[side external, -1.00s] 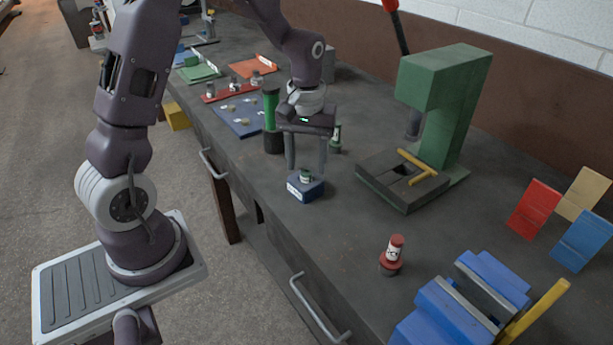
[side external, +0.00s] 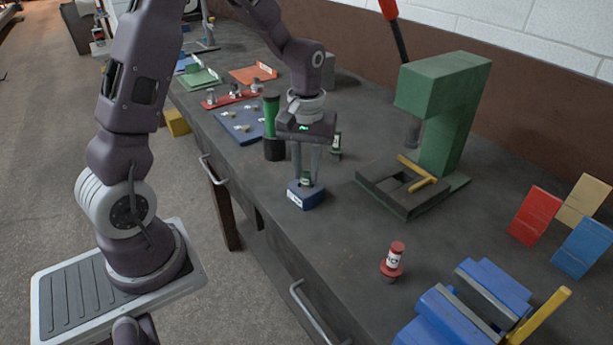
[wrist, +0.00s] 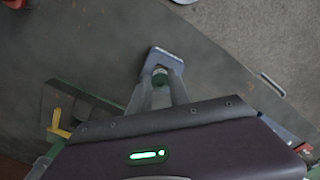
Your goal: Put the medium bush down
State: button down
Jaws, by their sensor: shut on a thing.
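A small bush with a green band (side external: 306,178) sits at the top of a dark blue block (side external: 310,199) with a white label on its front face. My gripper (side external: 306,182) points down over the block, its two fingers shut on the bush. In the wrist view, the bush (wrist: 160,76) shows between my fingertips, with the blue block (wrist: 166,56) under and beyond it. The fingers hide part of the bush. I cannot tell whether its bottom is seated in the block or just above it.
A green press (side external: 452,115) with a yellow-handled base stands to the right. A red-capped gauge (side external: 393,260) stands nearer the front. A green cylinder (side external: 270,120) and a small green-and-black gauge (side external: 336,145) stand close behind my gripper. A blue vise (side external: 465,308) is at the front right.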

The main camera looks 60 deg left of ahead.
aim_at(308, 174)
jog(key=r, duration=0.7)
jog(key=shift+d+r, duration=0.2)
jog(key=shift+r, duration=0.15)
jog(key=s+d+f+m, duration=0.1)
jog(key=s+d+f, duration=0.1)
jog(key=d, duration=1.1)
jog(key=f, duration=1)
jog(key=shift+w+a, duration=0.2)
jog(key=shift+f, duration=0.1)
jog(key=c, duration=1.2)
grip_release()
jog(key=shift+c, duration=0.2)
jog(key=shift+o, duration=0.2)
